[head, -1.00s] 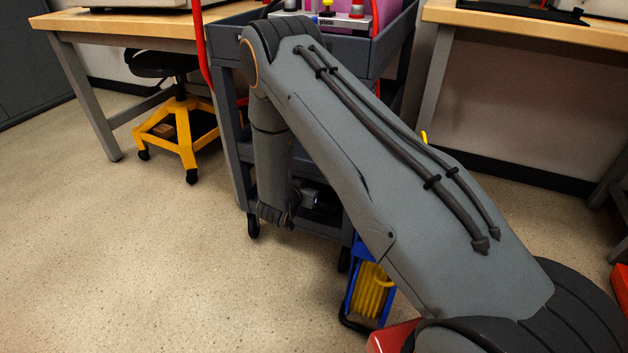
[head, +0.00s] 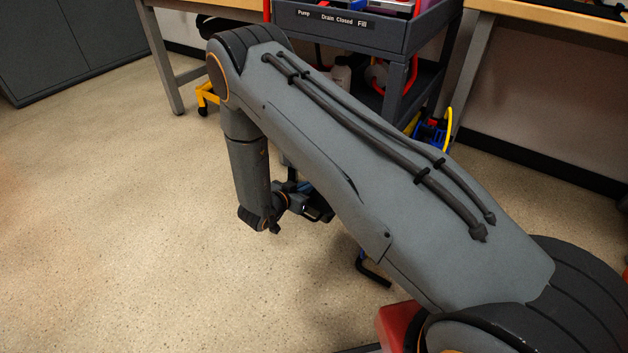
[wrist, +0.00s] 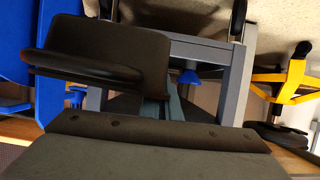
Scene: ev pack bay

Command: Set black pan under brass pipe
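No black pan or brass pipe can be made out for sure. My gripper (head: 312,205) shows in the head view at the end of my bent-down arm, above the floor and in front of the grey cart, partly hidden by my arm. In the wrist view a dark, round-cornered piece with a thick rim (wrist: 105,48) fills the upper left. I cannot tell whether it is the pan or part of my gripper. A dark bolted plate fills the bottom of that view. The fingertips are not clear, so open or shut does not show.
The grey cart (head: 345,32), labelled Pump, Drain Closed and Fill, stands ahead between two wooden benches. A blue and yellow object (head: 432,130) sits at its right. A yellow stool (head: 207,95) is at the left. The left floor is clear.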

